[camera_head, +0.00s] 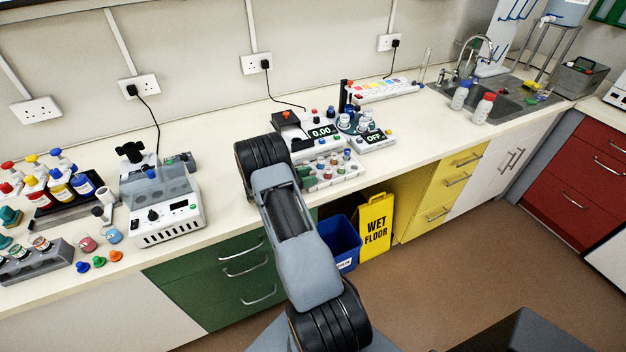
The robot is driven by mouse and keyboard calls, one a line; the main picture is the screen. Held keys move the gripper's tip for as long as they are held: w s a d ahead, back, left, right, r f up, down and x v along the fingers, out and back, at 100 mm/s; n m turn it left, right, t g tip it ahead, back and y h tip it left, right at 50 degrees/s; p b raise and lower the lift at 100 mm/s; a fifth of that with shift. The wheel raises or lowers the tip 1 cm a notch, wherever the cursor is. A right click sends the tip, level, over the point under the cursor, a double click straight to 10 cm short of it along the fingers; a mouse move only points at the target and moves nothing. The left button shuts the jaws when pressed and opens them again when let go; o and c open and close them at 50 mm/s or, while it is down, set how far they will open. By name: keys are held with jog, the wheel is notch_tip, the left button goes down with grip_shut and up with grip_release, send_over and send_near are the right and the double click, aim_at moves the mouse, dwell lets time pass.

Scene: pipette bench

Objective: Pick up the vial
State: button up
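Several small vials with red, blue and other coloured caps stand in a pale rack (341,178) on the bench, just right of my arm. Which of them is the task's vial, I cannot tell. Part of the rack's left side is close to or behind my arm. My arm reaches up from the bottom of the picture to the bench's front edge. My gripper does not show; the black joint and grey link of my arm may hide it, so its fingers and anything in them cannot be seen.
A balance reading 0.00 (321,132) and a device reading OFF (374,138) stand behind the rack. A white instrument (168,222) and reagent bottles (80,184) are at the left. The bench (435,128) is clear right of the OFF device.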

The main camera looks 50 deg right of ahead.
jog(key=c, duration=0.6)
jog(key=shift+r, duration=0.1)
